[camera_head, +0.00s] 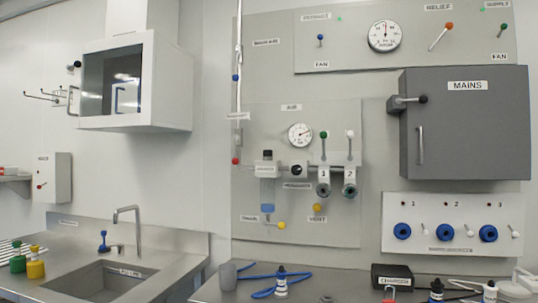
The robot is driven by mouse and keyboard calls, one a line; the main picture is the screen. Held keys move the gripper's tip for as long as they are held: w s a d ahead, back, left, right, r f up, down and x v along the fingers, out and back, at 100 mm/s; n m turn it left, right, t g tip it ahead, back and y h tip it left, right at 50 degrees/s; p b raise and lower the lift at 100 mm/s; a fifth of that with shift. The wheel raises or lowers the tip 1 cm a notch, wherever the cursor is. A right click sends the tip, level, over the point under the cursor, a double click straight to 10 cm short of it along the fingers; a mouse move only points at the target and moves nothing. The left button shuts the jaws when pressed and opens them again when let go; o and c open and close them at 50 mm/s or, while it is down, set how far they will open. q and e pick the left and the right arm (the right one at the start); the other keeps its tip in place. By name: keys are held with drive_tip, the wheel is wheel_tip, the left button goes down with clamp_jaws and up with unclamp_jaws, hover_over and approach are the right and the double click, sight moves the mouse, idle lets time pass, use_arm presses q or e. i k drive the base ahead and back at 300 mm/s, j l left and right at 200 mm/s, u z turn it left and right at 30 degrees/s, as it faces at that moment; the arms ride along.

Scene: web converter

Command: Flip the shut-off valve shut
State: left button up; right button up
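No label that I can read says shut-off, so I cannot tell which valve it is. On the wall panel marked AIR (335,215), a red-tipped handle (236,161) sits at the left edge by the vertical pipe (238,100). A blue-tipped handle (236,78) is higher on that pipe. Valves numbered 1 and 2 have levers with a green tip (323,135) and a white tip (350,134), both pointing up. A yellow knob (317,208) is by the label VENT, and another yellow knob (282,226) is at lower left. Neither gripper is in view.
A grey MAINS box (465,125) protrudes at right, above a panel of blue sockets (403,232). A hood (150,90) and sink (105,280) are at left. The bench (345,283) below carries a blue hose (262,293), a charger (392,277) and small bottles.

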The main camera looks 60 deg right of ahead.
sight(234, 160)
drive_tip(key=z, duration=1.85)
drive_tip(key=i+j+u, duration=0.4)
drive_tip(key=i+u, duration=0.2)
drive_tip(key=i, duration=0.2)
drive_tip(key=i+j+u, duration=0.1)
drive_tip(key=i+u, duration=0.2)
drive_tip(key=i, duration=0.15)
